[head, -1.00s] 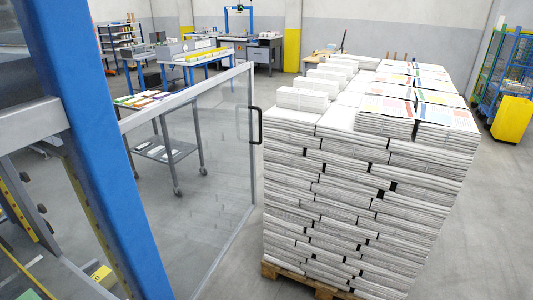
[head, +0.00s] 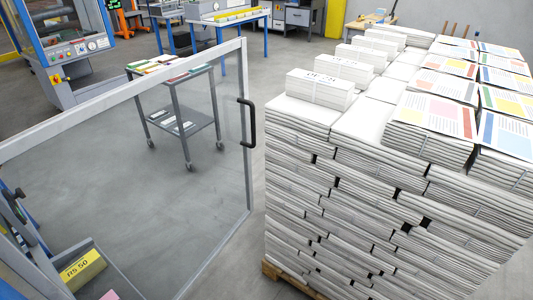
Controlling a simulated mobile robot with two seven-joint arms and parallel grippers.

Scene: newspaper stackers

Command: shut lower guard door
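The guard door (head: 118,91) is a clear panel in a grey metal frame on the left of the head view. It stands swung open, reaching out from the left edge to near the newspaper stack. A black handle (head: 247,123) is fixed on its free upright edge. The door's hinge side is out of view at the left. Neither of my grippers is in view.
A tall stack of newspapers (head: 340,170) on a wooden pallet (head: 290,278) stands close right of the handle. Behind the door are a grey cart (head: 180,115) and a machine control panel (head: 80,50). A yellow "RS 50" block (head: 83,269) lies low left.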

